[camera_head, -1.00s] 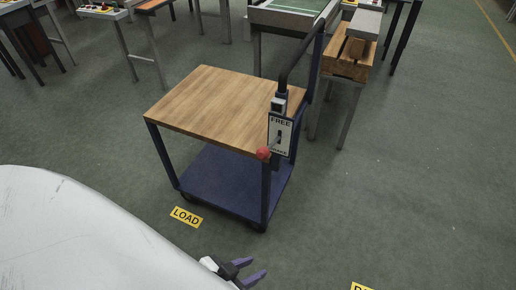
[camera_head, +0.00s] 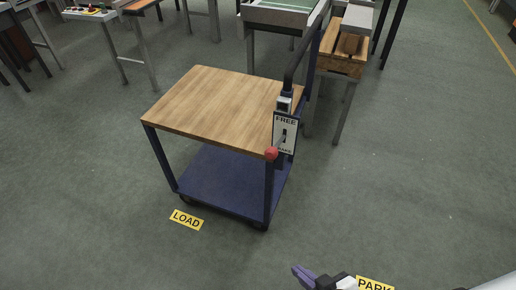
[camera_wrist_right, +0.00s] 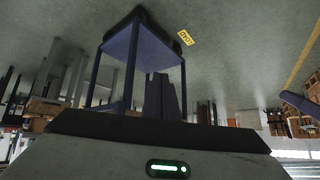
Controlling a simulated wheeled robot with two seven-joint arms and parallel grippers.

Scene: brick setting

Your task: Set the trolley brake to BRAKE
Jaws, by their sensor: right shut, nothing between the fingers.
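The trolley (camera_head: 205,97) has a wooden top and a blue lower shelf. A white brake plate (camera_head: 285,122) on its right post reads FREE at the top, with partly covered lettering at the bottom. A lever with a red knob (camera_head: 271,153) sticks out from the plate's slot, its knob beside the plate's lower left edge; I cannot tell its exact setting. My right gripper (camera_head: 298,271) is shut and empty at the bottom, apart from the lever. Its fingers (camera_wrist_right: 164,97) also show in the right wrist view, with the trolley (camera_wrist_right: 150,52) beyond, upside down. My left gripper is out of view.
A yellow LOAD floor sign (camera_head: 187,219) lies in front of the trolley, and a PARK sign (camera_head: 374,284) lies near my right gripper. Worktables and a wooden crate (camera_head: 342,62) stand behind. The floor to the right of the trolley is clear.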

